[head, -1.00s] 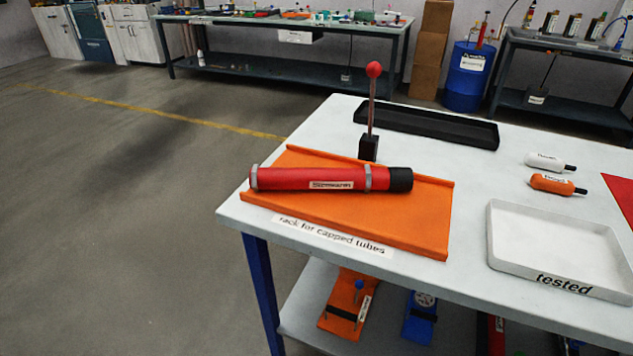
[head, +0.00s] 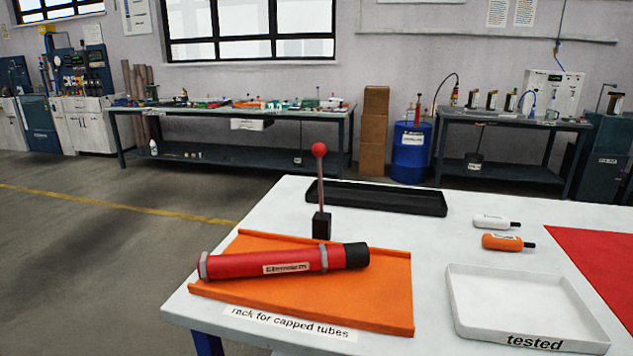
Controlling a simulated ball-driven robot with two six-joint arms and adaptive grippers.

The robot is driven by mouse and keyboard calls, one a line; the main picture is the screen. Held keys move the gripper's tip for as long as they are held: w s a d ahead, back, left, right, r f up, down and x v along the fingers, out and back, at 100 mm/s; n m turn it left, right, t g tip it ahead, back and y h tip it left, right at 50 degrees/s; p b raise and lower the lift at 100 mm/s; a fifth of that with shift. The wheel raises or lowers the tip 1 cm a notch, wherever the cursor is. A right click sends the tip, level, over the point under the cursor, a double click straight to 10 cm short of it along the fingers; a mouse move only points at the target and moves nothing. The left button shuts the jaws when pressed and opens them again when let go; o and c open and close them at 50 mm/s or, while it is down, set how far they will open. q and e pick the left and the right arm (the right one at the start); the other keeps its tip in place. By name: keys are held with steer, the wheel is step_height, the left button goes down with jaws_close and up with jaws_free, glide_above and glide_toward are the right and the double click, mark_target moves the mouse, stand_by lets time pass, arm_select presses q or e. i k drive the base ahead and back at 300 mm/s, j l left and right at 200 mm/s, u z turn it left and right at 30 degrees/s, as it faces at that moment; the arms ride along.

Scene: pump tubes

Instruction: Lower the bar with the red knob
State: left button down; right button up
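The bar (head: 321,190) is a thin reddish-brown rod with a red knob (head: 319,150) on its top end. It stands nearly upright out of a small black block (head: 321,225) at the back edge of the orange rack (head: 375,303). A red tube (head: 230,266) with grey bands and a black end lies across the rack, in front of the block. Neither of my grippers shows in the head view.
The white table (head: 460,230) carries a long black tray (head: 375,197) behind the bar, a white "tested" tray (head: 525,340) at the right, white (head: 492,222) and orange (head: 502,242) bottles and a red area (head: 600,250). Open floor (head: 80,260) lies to the left.

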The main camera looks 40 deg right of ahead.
mark_target(318, 150)
steer(key=k+l+z, duration=0.1)
steer(key=k+z, duration=0.15)
steer(key=k, duration=0.2)
steer(key=k+l+z, duration=0.25)
steer(key=k, duration=0.2)
steer(key=j, duration=0.1)
